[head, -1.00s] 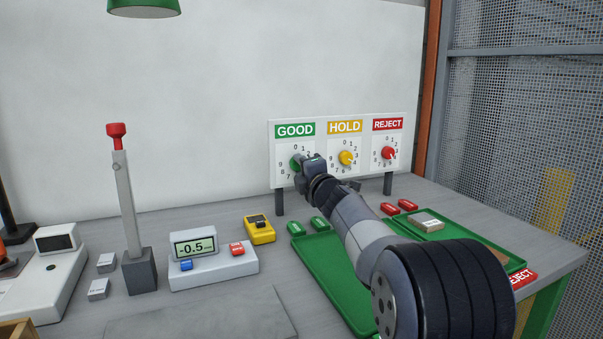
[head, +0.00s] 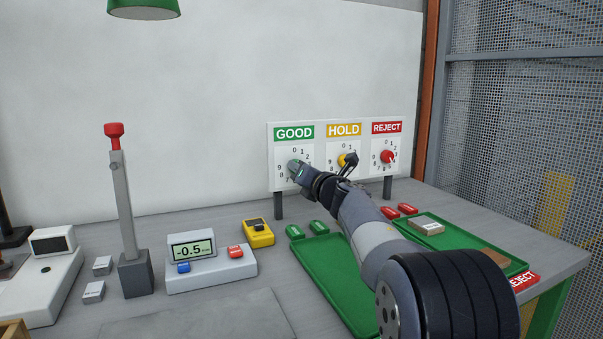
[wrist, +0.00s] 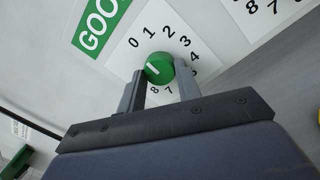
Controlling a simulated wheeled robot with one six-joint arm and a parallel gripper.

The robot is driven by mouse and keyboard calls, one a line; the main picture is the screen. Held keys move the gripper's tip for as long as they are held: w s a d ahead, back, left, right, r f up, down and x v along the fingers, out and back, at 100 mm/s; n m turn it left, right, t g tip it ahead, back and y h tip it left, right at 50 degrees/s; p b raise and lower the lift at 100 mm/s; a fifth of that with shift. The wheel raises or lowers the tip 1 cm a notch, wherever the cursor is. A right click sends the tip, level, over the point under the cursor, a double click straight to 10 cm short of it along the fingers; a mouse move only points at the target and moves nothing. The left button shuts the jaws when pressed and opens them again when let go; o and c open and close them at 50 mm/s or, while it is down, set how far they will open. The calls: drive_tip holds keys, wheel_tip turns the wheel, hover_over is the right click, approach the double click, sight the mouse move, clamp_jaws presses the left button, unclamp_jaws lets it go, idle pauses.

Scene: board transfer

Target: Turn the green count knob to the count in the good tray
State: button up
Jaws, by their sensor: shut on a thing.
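The green count knob (wrist: 164,62) sits on the dial under the green GOOD label (head: 294,132). My gripper (wrist: 160,73) is shut on it, one finger on each side, and also shows at the dial in the head view (head: 298,170). A white mark lies on the left part of the knob face in the wrist view. I cannot tell which digit it points to. Digits 0 to 4 show around it; some others are hidden by the fingers.
The yellow HOLD knob (head: 343,161) and red REJECT knob (head: 387,157) are close on the right. A second green tray (head: 455,239) holds a board (head: 427,227). A display reading -0.5 (head: 191,250) and an upright lever (head: 124,205) stand left.

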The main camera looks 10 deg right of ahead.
drive_tip(key=shift+f+n, duration=0.1)
drive_tip(key=shift+n, duration=0.5)
drive_tip(key=o, duration=1)
drive_tip(key=shift+c, duration=0.2)
drive_tip(key=shift+s, duration=0.1)
drive_tip(key=b+v, duration=0.1)
drive_tip(key=v, duration=0.9)
drive_tip(key=shift+s, duration=0.3)
drive_tip(key=x, duration=1)
drive_tip(key=shift+w+p, duration=0.4)
drive_tip(key=shift+p, duration=0.05)
